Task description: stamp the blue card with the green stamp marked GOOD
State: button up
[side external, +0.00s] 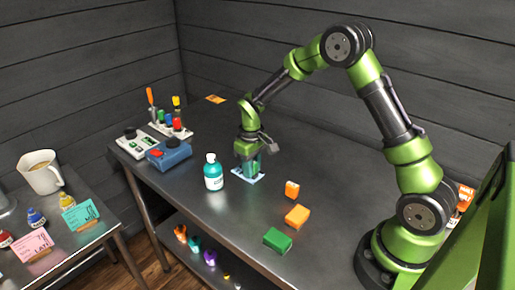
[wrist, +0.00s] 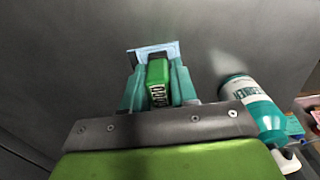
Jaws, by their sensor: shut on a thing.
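My gripper (side external: 250,168) is low over the table, pointing down, with its teal fingers on both sides of a green stamp. In the wrist view, the fingers are shut on the green stamp (wrist: 158,80), which has white lettering running along it, too small to read surely. The light blue card (side external: 240,178) lies flat on the table under the gripper. In the wrist view, the card's far part (wrist: 148,50) shows beyond the stamp and the rest is hidden. The stamp's lower end is over the card; I cannot tell whether it touches.
Orange blocks (side external: 297,215) and a green block (side external: 277,240) lie nearer the front. A blue box (side external: 168,153) and a tool rack (side external: 178,133) are at left. The table behind the gripper is mostly clear.

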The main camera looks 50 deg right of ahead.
jog(key=shift+r, duration=3.55)
